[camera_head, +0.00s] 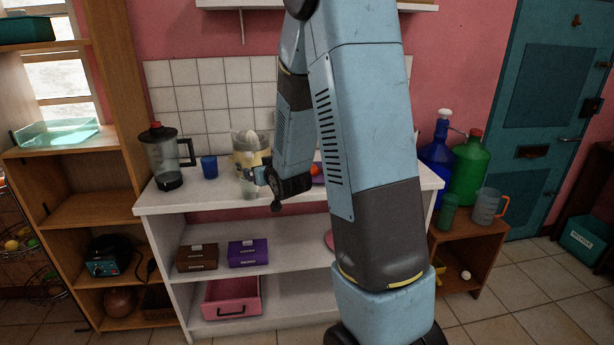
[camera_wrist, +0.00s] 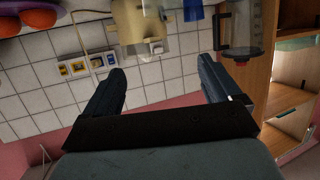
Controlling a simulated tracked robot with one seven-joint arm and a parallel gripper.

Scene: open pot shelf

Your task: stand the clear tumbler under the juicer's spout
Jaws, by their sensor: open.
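The juicer (camera_head: 250,152) stands on the white counter, with a yellowish body and a pale top. It also shows upside down at the top of the wrist view (camera_wrist: 140,25), with a small pale part on its front that may be the spout. The clear tumbler (camera_head: 249,189) appears as a pale greenish shape on the counter just in front of the juicer. I cannot tell whether it is exactly under the spout. My gripper (camera_head: 267,186) is beside the tumbler on its right. In the wrist view its fingers (camera_wrist: 160,78) are wide apart with nothing between them.
A blue cup (camera_head: 209,167) and a dark-lidded blender (camera_head: 166,158) stand left of the juicer. Red-orange round items (camera_wrist: 40,18) show on the juicer's other side. A tiled wall with sockets (camera_wrist: 86,65) is behind. The counter's front left (camera_head: 190,198) is clear.

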